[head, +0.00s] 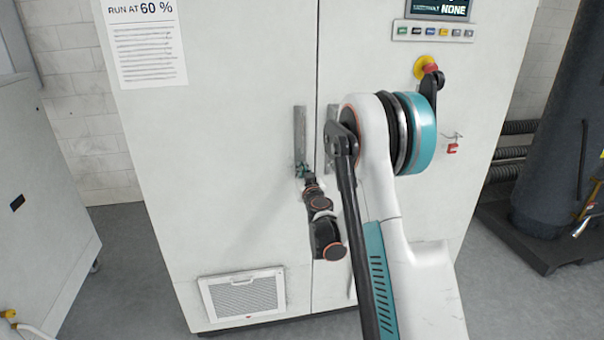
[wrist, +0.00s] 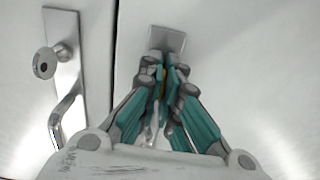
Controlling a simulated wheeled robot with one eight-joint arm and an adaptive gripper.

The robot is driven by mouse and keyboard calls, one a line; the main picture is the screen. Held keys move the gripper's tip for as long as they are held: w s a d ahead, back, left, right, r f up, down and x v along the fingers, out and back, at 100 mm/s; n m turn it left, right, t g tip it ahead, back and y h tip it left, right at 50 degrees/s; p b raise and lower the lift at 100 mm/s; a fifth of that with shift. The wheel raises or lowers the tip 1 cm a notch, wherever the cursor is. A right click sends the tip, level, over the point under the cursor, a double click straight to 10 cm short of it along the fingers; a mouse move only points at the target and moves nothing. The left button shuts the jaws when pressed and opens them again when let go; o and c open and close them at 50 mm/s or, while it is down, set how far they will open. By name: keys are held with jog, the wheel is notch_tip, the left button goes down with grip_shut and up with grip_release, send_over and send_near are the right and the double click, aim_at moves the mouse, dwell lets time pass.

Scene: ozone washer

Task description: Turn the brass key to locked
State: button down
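A small brass-coloured piece, apparently the brass key (wrist: 160,75), shows between my fingertips in the wrist view. Most of it is hidden by the fingers, so its angle cannot be told. My gripper (wrist: 163,82) has its teal fingers close together around it, in front of a metal plate (wrist: 168,38) on the white cabinet door. In the head view my gripper (head: 303,171) is at the lower end of the left door's metal plate (head: 299,130). The key itself cannot be made out there.
The wrist view shows a second plate with a round lock and lever handle (wrist: 62,115) across the door seam. In the head view, a red-and-yellow knob (head: 426,66) and a red tag (head: 452,148) are on the right door. A vent (head: 243,294) is low on the left door.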

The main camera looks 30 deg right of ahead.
dwell(0.4)
jog(key=c, duration=1.8)
grip_release()
jog(key=v, duration=1.2)
